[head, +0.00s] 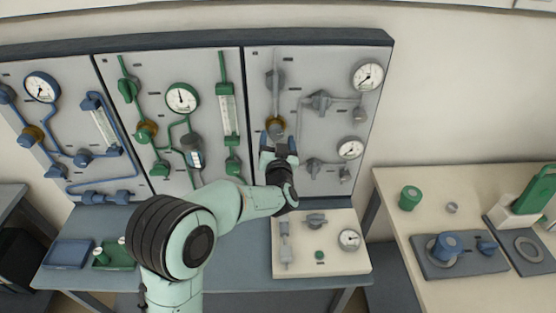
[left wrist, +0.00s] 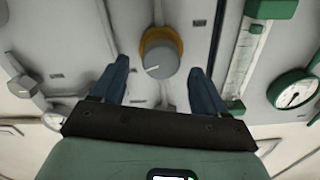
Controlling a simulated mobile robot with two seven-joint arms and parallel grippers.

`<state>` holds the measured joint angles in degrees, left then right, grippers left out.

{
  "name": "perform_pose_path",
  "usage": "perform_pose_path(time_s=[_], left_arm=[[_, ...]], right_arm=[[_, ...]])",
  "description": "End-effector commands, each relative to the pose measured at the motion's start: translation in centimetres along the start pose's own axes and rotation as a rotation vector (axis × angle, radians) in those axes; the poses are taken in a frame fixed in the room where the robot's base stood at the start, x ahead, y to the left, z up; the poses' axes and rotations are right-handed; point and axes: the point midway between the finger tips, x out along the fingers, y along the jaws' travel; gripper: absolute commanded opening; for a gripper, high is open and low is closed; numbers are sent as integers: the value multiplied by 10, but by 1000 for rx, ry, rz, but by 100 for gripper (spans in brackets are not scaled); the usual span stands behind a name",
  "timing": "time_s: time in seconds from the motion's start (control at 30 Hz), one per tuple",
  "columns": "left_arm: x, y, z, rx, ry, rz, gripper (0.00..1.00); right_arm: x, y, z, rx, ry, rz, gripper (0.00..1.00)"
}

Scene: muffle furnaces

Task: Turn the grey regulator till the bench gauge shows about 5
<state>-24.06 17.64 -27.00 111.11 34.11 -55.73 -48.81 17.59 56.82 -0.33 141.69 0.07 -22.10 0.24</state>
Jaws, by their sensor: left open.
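The grey regulator (head: 275,127) is a round grey knob with an orange-yellow collar on the grey right-hand wall panel. In the left wrist view the knob (left wrist: 163,60) shows a pale mark on its face and lies between my fingertips, beyond them. My left gripper (head: 279,147) is open and empty just below the knob in the head view; its two blue fingers also show in the wrist view (left wrist: 160,66). They look apart from the knob. The bench gauge (head: 349,239) is a small white dial on the pale bench plate; its reading is too small to tell.
The grey panel also carries an upper gauge (head: 367,76), a lower gauge (head: 350,148) and grey valves (head: 320,101). The green panel (head: 205,65) adjoins it on the left. The pale bench plate (head: 305,266) lies below my gripper. A side table (head: 412,240) stands right.

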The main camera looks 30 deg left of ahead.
Motion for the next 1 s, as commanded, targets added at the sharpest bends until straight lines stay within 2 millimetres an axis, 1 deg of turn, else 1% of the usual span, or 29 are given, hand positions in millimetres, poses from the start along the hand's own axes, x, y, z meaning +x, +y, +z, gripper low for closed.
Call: perform_pose_path(time_s=[0.03,0.2,0.3,0.43,0.5,0.63,1.0], left_arm=[[-14,1,4,-2,-2,4,74],[-53,1,4,-2,-2,4,74],[-73,1,4,-2,-2,4,74],[-92,1,2,-1,-1,2,74],[-98,0,2,0,-1,1,74],[-104,0,2,2,0,0,74],[-104,0,1,2,0,0,74]], right_arm=[[7,4,5,3,-7,2,98],[18,10,11,6,-15,5,98],[21,12,13,7,-18,6,98],[24,14,14,7,-20,7,98],[25,14,15,7,-20,7,98],[25,14,15,7,-21,7,98],[25,14,15,7,-20,7,98]])
